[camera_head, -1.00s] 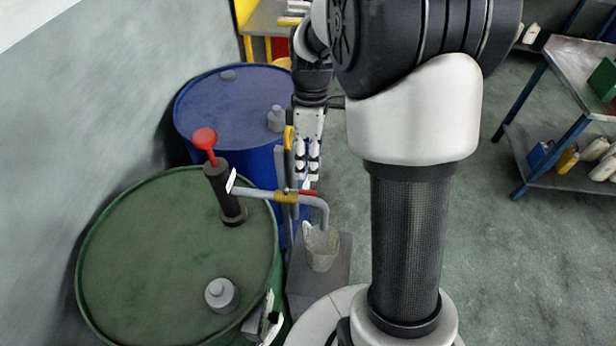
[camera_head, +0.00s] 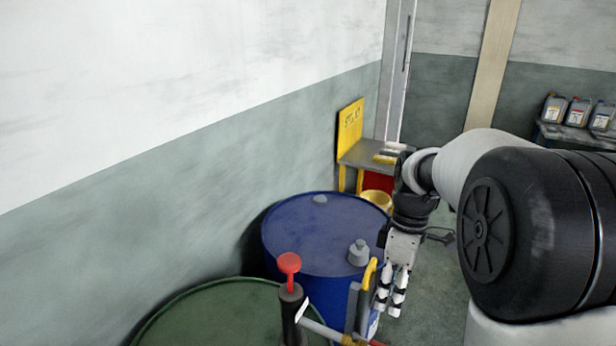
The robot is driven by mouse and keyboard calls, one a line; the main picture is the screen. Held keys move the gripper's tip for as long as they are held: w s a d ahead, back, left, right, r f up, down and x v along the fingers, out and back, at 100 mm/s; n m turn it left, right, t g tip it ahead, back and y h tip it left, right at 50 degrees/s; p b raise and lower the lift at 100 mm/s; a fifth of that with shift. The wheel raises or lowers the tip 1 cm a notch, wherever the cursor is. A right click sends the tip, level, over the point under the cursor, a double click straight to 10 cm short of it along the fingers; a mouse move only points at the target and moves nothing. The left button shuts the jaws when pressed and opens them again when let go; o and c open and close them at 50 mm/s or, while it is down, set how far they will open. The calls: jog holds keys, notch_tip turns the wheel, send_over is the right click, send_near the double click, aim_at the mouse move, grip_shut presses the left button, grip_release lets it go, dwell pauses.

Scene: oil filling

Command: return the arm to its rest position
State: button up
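My arm's large black and white joint fills the right side of the head view. From it the arm reaches left and down to my gripper (camera_head: 388,304), which hangs with its fingers pointing down. The two fingers are apart, with a gap between them and nothing visible held. The gripper is in front of the blue drum's (camera_head: 315,237) right side, close to the yellow hook-shaped handle (camera_head: 370,273). Whether it touches the handle cannot be told. The lower part of the arm and the base are out of the picture.
The green drum (camera_head: 215,312) with a red-topped pump (camera_head: 290,264) stands at the lower left. A small workbench (camera_head: 362,158) with a yellow panel (camera_head: 350,133) is behind the blue drum. Jugs (camera_head: 577,112) stand on a shelf at the far right. Some floor shows near the gripper.

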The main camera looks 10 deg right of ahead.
jog(key=s+a+r+m+t, duration=0.1)
jog(key=s+a+m+t, duration=0.1)
jog(key=s, duration=0.4)
jog(key=s+a+r+m+t+b, duration=0.1)
jog(key=s+a+m+t, duration=0.1)
jog(key=s+a+m, duration=0.2)
jog(key=s+a+r+m+t+h, duration=0.1)
jog(key=s+a+r+m+t, duration=0.1)
jog(key=s, duration=0.6)
jog(key=a+m, duration=0.1)
jog(key=m, duration=0.1)
jog(key=shift+s+a+m+b, duration=0.15)
jog(key=shift+s+m+b, duration=0.2)
jog(key=shift+s+m, duration=0.05)
